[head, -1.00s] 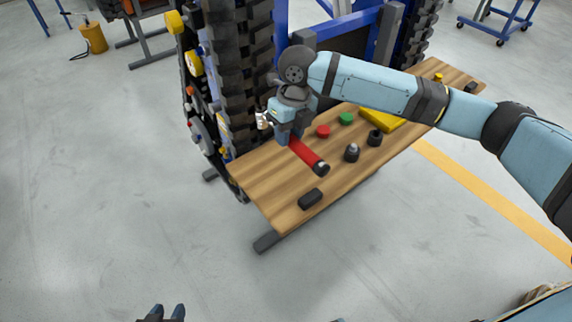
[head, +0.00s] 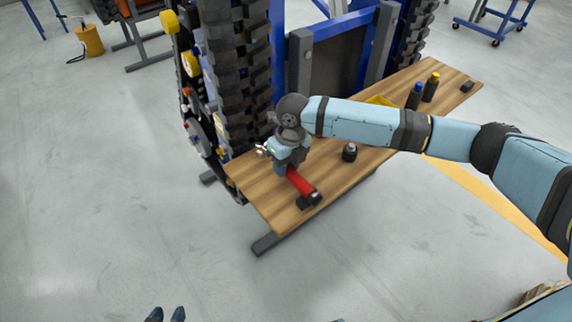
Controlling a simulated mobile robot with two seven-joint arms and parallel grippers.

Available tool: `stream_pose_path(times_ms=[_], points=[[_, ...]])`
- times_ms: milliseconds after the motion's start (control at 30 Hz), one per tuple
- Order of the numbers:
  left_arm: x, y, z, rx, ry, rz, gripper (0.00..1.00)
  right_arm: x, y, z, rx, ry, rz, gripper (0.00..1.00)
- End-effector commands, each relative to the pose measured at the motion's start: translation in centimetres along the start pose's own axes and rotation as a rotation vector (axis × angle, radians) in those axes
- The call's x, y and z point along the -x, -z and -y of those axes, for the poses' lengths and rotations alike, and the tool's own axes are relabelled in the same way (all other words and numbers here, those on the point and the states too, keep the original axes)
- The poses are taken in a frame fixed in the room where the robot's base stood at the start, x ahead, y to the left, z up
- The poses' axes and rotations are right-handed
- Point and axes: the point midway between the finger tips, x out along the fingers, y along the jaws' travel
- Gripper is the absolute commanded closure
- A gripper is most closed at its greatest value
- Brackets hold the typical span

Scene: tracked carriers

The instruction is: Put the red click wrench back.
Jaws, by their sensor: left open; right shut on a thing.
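The red click wrench (head: 299,183) is in my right gripper (head: 283,170) over the near left part of the wooden bench (head: 275,210). Its red handle points down and right, and its dark end overlaps a small black block (head: 303,203) on the bench. I cannot tell whether they touch. The wrench's other end is hidden by the gripper. My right gripper is shut on the wrench. My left gripper (head: 166,314) shows only its fingertips at the bottom edge, open and empty, away from the bench.
A dark socket-like piece (head: 349,152) stands on the bench. Farther back are a yellow tray (head: 380,101), a blue-capped bottle (head: 415,95), a yellow-capped bottle (head: 431,87) and a black item (head: 467,86). A tall tracked carrier (head: 240,80) borders the bench's left.

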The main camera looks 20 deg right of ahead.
Motion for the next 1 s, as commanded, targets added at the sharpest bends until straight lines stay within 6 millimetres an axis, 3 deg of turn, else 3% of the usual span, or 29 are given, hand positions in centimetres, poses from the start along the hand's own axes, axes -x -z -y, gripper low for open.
stream_pose_path(times_ms=[33,100,133,467,1000], points=[[0.0,-0.1,0.0,-0.002,0.000,0.000,0.57,-0.2,0.1,0.0,0.000,0.000,-0.002,0.62],[0.0,-0.1,0.1,-0.004,0.000,0.001,0.57,-0.2,0.1,0.0,0.000,0.000,-0.002,0.46],[0.0,-0.1,0.1,-0.006,0.000,0.002,0.57,-0.2,0.1,0.0,0.000,-0.001,-0.002,0.44],[0.1,-0.2,0.4,-0.016,0.000,0.004,0.57,0.4,0.0,0.0,0.000,-0.001,0.000,0.44],[0.2,0.3,0.0,0.007,0.001,0.006,0.57,10.3,0.0,0.0,0.000,0.000,0.001,0.44]])
